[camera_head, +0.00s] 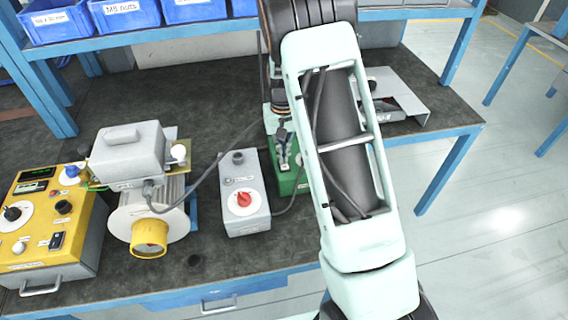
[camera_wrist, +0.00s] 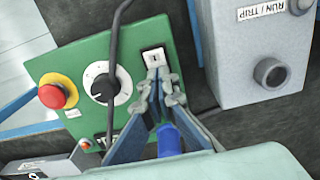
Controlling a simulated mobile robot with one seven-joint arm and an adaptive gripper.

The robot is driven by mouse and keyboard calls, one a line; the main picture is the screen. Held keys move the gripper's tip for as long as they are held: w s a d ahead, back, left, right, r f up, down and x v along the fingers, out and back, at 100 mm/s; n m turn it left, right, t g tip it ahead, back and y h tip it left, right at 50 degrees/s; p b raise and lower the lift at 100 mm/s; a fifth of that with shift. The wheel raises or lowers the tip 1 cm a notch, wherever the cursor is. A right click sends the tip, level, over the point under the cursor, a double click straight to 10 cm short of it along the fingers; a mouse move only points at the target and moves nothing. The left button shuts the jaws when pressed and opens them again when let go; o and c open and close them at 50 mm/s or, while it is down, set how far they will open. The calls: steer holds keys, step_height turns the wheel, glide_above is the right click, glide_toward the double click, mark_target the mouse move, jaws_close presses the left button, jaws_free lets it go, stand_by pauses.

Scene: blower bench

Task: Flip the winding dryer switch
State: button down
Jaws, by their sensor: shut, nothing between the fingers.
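A green control box (camera_head: 287,180) stands on the bench, partly hidden behind my arm. In the wrist view the green box (camera_wrist: 75,62) carries a small white rocker switch (camera_wrist: 154,56) near its right edge. I cannot read a "winding dryer" name on it. My gripper (camera_wrist: 160,77) is shut, with its fingertips at the lower edge of the switch; whether they touch it I cannot tell. My gripper also shows over the green box in the head view (camera_head: 283,136). A black dial (camera_wrist: 105,85) and a red button on a yellow base (camera_wrist: 55,92) are left of the switch.
A grey box with a red knob (camera_head: 243,200) stands left of the green box. Further left are a blower-like unit (camera_head: 148,205) and a yellow panel (camera_head: 50,230). A dark cable (camera_wrist: 113,55) crosses the green box. Blue bins (camera_head: 55,20) are on the shelf.

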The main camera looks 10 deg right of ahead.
steer(key=shift+r+p, duration=2.1)
steer(key=shift+r, duration=1.45)
